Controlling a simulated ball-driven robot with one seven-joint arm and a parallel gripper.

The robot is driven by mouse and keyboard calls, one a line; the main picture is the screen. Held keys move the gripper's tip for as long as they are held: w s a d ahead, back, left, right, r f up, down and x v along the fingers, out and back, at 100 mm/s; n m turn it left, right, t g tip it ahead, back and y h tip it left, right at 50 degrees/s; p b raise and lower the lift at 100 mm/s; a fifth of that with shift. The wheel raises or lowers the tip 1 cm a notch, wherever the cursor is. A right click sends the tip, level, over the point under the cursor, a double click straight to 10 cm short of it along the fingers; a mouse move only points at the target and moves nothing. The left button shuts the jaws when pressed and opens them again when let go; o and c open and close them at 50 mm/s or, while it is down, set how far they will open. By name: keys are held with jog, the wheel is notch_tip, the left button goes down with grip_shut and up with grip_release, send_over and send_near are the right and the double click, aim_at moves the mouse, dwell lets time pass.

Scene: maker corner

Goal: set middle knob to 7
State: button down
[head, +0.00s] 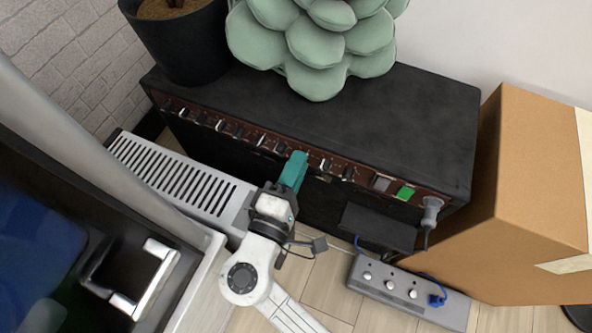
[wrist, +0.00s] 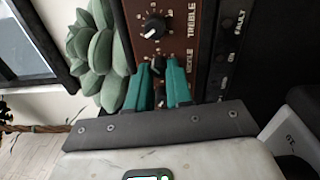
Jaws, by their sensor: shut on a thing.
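The black amplifier (head: 400,118) has a brown front strip with a row of knobs. In the wrist view the panel (wrist: 190,50) shows a TREBLE knob (wrist: 155,27), black with a pale pointer, above my gripper. The partly covered label beside my fingers ends in "DLE". My gripper (wrist: 160,70) has two teal fingers shut on the middle knob, which is mostly hidden between them; its pointer and the number it points to cannot be read. In the head view my gripper (head: 298,158) reaches the knob row near its centre.
A green succulent (head: 314,42) and a dark pot (head: 178,40) stand on the amplifier. A cardboard box (head: 535,190) is close at its right. A white slotted unit (head: 180,178) stands left of my arm.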

jog(key=shift+f+m+b, duration=0.15)
jog(key=shift+m+b, duration=0.65)
jog(key=shift+m, duration=0.4)
jog(key=c, duration=1)
grip_release()
jog(key=p+v, duration=0.3)
jog(key=v, duration=0.8)
